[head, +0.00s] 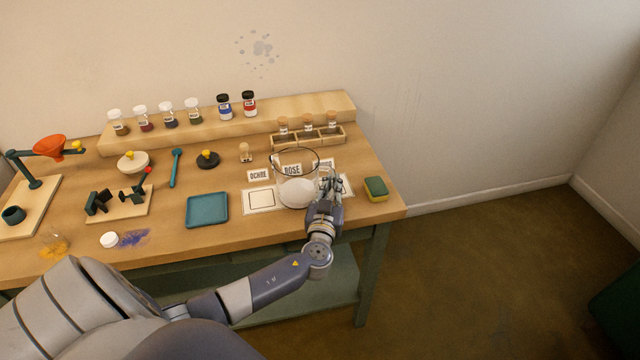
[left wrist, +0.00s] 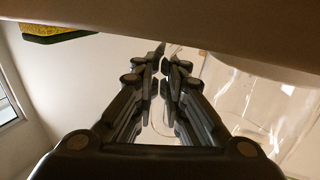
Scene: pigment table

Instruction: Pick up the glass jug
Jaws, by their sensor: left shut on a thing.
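The clear glass jug (head: 293,188) with pale contents is at the right part of the table, at the white label mat (head: 258,201). My left gripper (head: 327,180) is at the jug's right side, shut on its handle side. In the left wrist view the gripper (left wrist: 164,68) has its fingers close together, and the jug (left wrist: 247,105) fills the right side. The handle itself is mostly hidden by the fingers. I cannot tell whether the jug's base touches the table. My right gripper is not in view.
A green and yellow sponge (head: 376,188) lies right of the gripper near the table's right edge. A rack of corked vials (head: 308,137) stands behind the jug. A teal tray (head: 207,210) lies to the left. Small label cards (head: 258,175) stand close behind the mat.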

